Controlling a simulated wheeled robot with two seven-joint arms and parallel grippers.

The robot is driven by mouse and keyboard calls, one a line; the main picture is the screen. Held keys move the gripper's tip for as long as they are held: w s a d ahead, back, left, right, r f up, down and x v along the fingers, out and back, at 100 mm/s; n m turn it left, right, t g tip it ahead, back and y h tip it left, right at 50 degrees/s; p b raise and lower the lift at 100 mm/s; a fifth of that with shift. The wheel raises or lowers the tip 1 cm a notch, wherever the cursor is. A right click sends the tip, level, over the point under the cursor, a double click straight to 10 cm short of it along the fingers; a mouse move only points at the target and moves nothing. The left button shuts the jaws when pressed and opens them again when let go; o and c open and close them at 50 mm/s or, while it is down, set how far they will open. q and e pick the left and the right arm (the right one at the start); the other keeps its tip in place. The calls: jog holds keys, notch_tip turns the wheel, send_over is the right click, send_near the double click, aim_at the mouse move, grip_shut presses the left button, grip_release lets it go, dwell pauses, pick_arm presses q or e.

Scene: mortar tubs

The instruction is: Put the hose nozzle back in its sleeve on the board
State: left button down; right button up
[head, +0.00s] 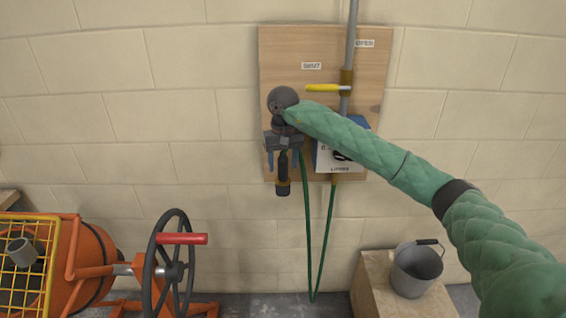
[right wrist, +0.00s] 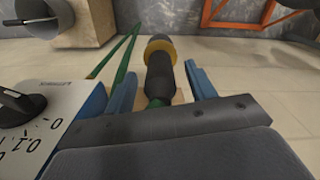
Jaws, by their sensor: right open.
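The hose nozzle (head: 283,170) is a dark tube with a brass-coloured band near its lower end. It points down in front of the board's lower left edge. My right gripper (head: 283,163) is open, with its blue fingers on either side of the nozzle. In the right wrist view the nozzle (right wrist: 160,75) lies between the two open fingers (right wrist: 162,88), with visible gaps beside it. A bit of green hose shows at its near end. The board (head: 285,60) is wooden and fixed to the wall. I cannot make out the sleeve separately from the band. My left gripper is out of view.
A dosing box (head: 342,166) with a dial sits close to the right gripper. A grey pipe with a yellow lever (head: 325,87) runs down the board. A green hose (head: 308,240) loops below. An orange mixer (head: 90,262) and a bucket (head: 416,270) stand lower down.

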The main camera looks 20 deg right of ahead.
notch_tip(320, 180, up, 6)
jog(key=shift+r+b, duration=0.2)
jog(key=shift+b, duration=1)
jog(key=shift+r, duration=0.7)
